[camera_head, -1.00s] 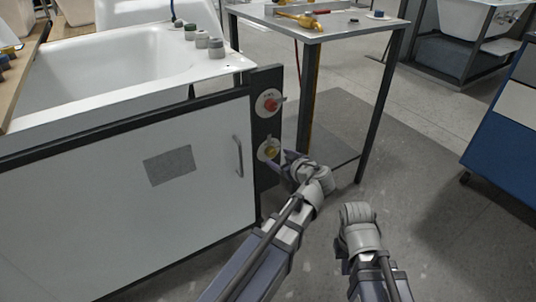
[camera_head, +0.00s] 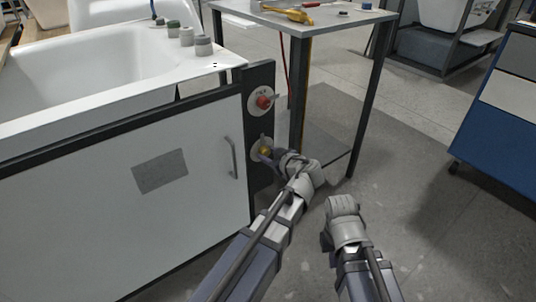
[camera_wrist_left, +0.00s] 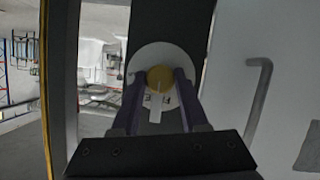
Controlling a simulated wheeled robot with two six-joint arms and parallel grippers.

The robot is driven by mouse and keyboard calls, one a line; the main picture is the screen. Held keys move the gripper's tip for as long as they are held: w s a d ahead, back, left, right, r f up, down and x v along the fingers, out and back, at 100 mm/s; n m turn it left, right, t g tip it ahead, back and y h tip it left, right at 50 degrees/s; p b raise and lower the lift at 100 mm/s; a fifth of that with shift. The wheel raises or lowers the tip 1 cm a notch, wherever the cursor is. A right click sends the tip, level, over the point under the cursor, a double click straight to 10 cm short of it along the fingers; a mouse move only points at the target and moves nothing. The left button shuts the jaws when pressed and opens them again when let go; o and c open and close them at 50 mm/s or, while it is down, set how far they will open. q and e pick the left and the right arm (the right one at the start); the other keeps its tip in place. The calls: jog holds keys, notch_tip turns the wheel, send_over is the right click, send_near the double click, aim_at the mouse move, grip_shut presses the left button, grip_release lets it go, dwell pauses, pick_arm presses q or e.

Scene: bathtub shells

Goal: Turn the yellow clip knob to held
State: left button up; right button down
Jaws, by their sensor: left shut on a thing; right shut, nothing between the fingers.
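The yellow clip knob (camera_head: 265,150) sits on a round pale plate, low on the dark upright panel at the tub's right end. In the left wrist view the yellow knob (camera_wrist_left: 160,77) is between the two fingers, with a pale pointer (camera_wrist_left: 156,108) towards the bottom of the picture. Lettering on the plate is partly covered. My left gripper (camera_head: 273,154) is shut on the yellow knob; its fingers also show in the left wrist view (camera_wrist_left: 159,92). My right gripper (camera_head: 327,241) is shut and empty, low in front of the panel.
A red knob (camera_head: 263,102) sits above the yellow one on the same panel (camera_head: 260,77). A door handle (camera_head: 232,158) is to its left. A metal table (camera_head: 300,22) with tools stands behind. A blue cabinet (camera_head: 497,130) is at right. The floor between is clear.

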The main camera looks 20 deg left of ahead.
pick_arm(q)
grip_shut()
jog(key=shift+m, duration=0.3)
jog(key=shift+w+d+m+g+y, duration=0.15)
jog(key=shift+m+g+y, duration=0.4)
jog(key=shift+m, duration=0.45)
jog(key=m+g, duration=0.1)
jog(key=m+y+b, duration=0.1)
jog(key=m, duration=0.1)
jog(key=shift+f+g, duration=0.2)
jog(key=shift+g, duration=0.15)
jog(key=m+g+y+b, duration=0.1)
jog(key=m+y+b, duration=0.1)
jog(key=m, duration=0.1)
jog(key=shift+f+b, duration=0.15)
jog(key=shift+b, duration=0.15)
jog(key=m+y+b, duration=0.1)
jog(key=m+b, duration=0.1)
jog(key=m, duration=0.1)
jog(key=shift+g+y, duration=0.25)
jog(key=shift+g, duration=0.05)
jog(key=shift+m+y+b, duration=0.3)
jog(key=shift+m+b, duration=0.2)
jog(key=shift+m, duration=0.1)
